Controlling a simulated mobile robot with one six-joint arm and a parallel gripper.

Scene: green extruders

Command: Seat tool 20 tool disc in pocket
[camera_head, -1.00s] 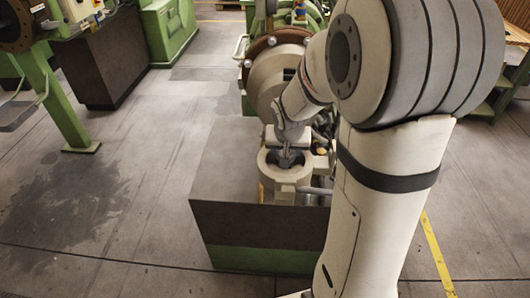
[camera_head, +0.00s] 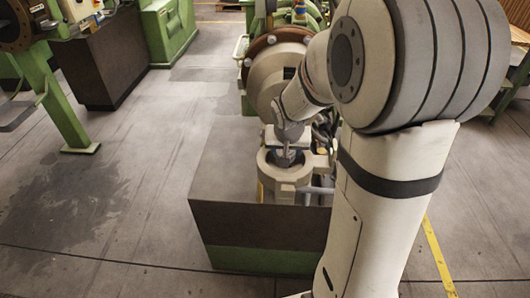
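A round beige holder (camera_head: 285,183) with an open middle stands on the dark box-shaped bench (camera_head: 225,180). My gripper (camera_head: 285,158) points down into the holder's opening from above. A small grey part shows at its tip, but I cannot tell whether it is the tool disc or the fingers themselves. The pocket's inside is mostly hidden by the gripper and the holder's rim. Whether the gripper is open or shut is too small to see.
Green extruder machinery with a large brown flange (camera_head: 275,45) stands right behind the holder. Another green machine (camera_head: 165,30) and a dark cabinet (camera_head: 105,60) stand at the back left. The floor left of the bench is clear.

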